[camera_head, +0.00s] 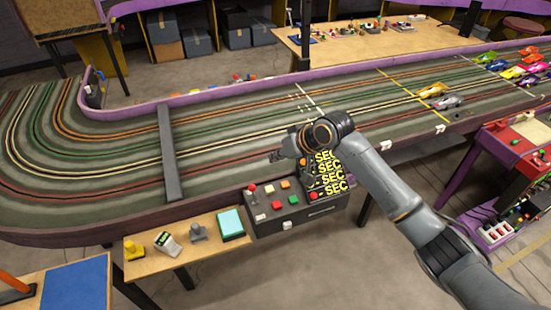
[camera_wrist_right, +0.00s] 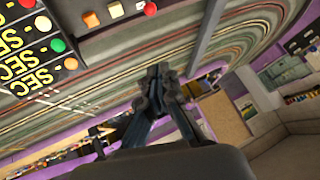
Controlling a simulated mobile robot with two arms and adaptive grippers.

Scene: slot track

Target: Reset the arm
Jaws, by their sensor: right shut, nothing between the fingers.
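My right arm (camera_head: 400,195) comes in from the lower right in the head view. Its right gripper (camera_head: 277,156) is above the near edge of the slot track (camera_head: 230,130), just behind the control box (camera_head: 290,205). In the right wrist view the gripper (camera_wrist_right: 158,72) has its fingertips together with nothing between them, apart from the track surface. The control box has a red-knobbed lever, coloured buttons and a panel of yellow "SEC" labels (camera_head: 331,172), partly hidden by my wrist. My left gripper is not in view.
A grey bar (camera_head: 168,155) spans the track left of my gripper. Toy cars (camera_head: 447,102) stand at the track's right part. A small wooden table (camera_head: 185,245) with several small devices stands front left. A purple-edged cabinet (camera_head: 510,170) stands at right. Open floor lies in front.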

